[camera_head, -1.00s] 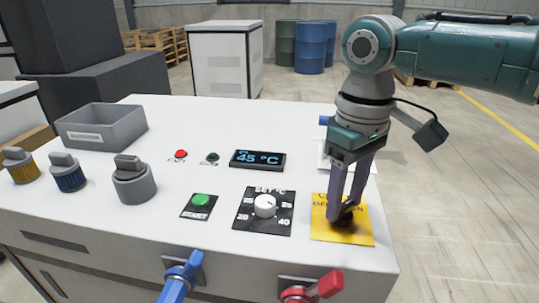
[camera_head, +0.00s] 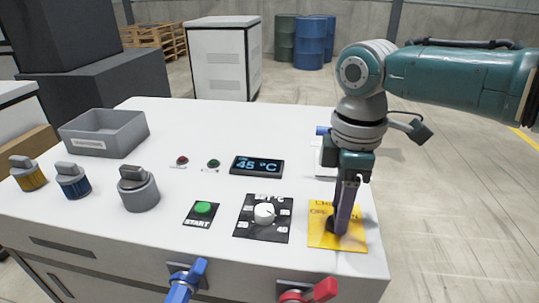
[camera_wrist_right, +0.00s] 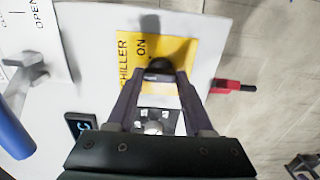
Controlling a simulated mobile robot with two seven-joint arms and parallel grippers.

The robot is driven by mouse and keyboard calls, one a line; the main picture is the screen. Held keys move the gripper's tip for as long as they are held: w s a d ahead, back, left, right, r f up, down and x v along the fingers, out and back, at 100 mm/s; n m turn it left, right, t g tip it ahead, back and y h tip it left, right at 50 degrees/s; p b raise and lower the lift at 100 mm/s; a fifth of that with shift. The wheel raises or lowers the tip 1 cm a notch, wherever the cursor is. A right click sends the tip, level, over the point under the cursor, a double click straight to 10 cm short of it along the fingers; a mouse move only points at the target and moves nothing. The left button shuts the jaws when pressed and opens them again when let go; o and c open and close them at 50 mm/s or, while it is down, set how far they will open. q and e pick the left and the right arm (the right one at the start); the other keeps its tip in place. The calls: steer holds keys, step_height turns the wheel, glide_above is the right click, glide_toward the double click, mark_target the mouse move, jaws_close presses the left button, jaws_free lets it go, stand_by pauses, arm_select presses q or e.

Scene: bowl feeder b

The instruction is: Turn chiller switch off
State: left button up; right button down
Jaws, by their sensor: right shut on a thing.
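The chiller switch is a black knob (camera_wrist_right: 160,66) on a yellow plate (camera_head: 352,240) at the front right of the white machine top. The plate reads "CHILLER" and "ON" in the right wrist view. My right gripper (camera_head: 338,228) points down with its fingers around the knob and is shut on it. In the right wrist view the two fingertips (camera_wrist_right: 159,75) meet the knob from both sides. The fingers hide most of the knob in the head view. My left gripper does not show.
Left of the plate are a white temperature dial (camera_head: 265,213) and a green start button (camera_head: 203,208). A red valve handle (camera_head: 322,290) and a blue one (camera_head: 182,283) stick out at the front edge. A display (camera_head: 257,166) reads 45 °C.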

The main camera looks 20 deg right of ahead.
steer(key=n, duration=0.4)
steer(key=shift+n, duration=0.3)
steer(key=n, duration=0.4)
steer(key=shift+a, duration=0.1)
steer(key=shift+n, duration=0.3)
steer(key=shift+c, duration=1.4)
jaws_free()
step_height(320, 180, up, 10)
steer(key=p, duration=0.1)
